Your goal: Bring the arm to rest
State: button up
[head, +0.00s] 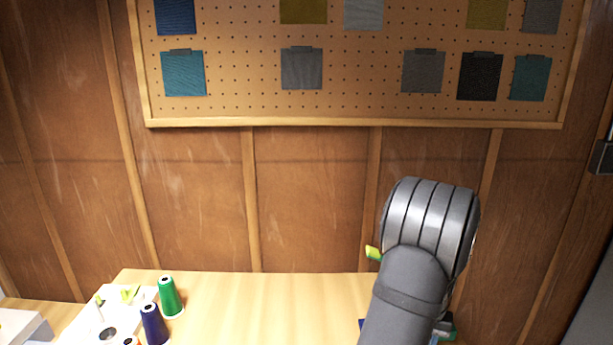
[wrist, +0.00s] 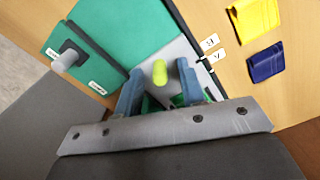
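My gripper (wrist: 161,88) shows in the wrist view with its two blue fingers apart. A yellow-green peg-like piece (wrist: 159,72) shows between the fingertips, with clear gaps on both sides. Some green shows lower between the fingers; I cannot tell what it belongs to. In the head view my arm stands at the right over the table, and its wrist hides the gripper. A small yellow-green tip (head: 373,252) sticks out left of the wrist.
The wooden table (head: 260,305) holds a green cone (head: 170,298) and a navy cone (head: 154,325) at left, by a white holder. The wrist view shows a teal board (wrist: 125,35), a yellow cloth (wrist: 255,17) and a navy cloth (wrist: 266,62). A pegboard (head: 240,100) hangs behind.

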dwell(0.3)
notch_tip(320, 180, up, 10)
jog(key=shift+f, duration=0.15)
notch_tip(320, 180, down, 9)
jog(key=shift+r, duration=0.1)
jog(key=shift+w+f, duration=0.25)
jog(key=shift+f, duration=0.4)
jog(key=shift+w+r, duration=0.1)
jog(key=shift+w, duration=0.85)
jog(key=a+r+n+h, duration=0.1)
jog(key=a+r, duration=0.2)
jog(key=r, duration=0.6)
jog(key=a+r+n+t+h, duration=0.1)
jog(key=a+r, duration=0.3)
jog(key=r, duration=0.5)
jog(key=a+r+n+t+h, duration=0.1)
jog(key=a+r+n+h, duration=0.1)
jog(key=r, duration=0.8)
jog(key=shift+s+a+n, duration=0.3)
jog(key=shift+a+n, duration=0.2)
jog(key=shift+a, duration=0.75)
jog(key=shift+c, duration=0.2)
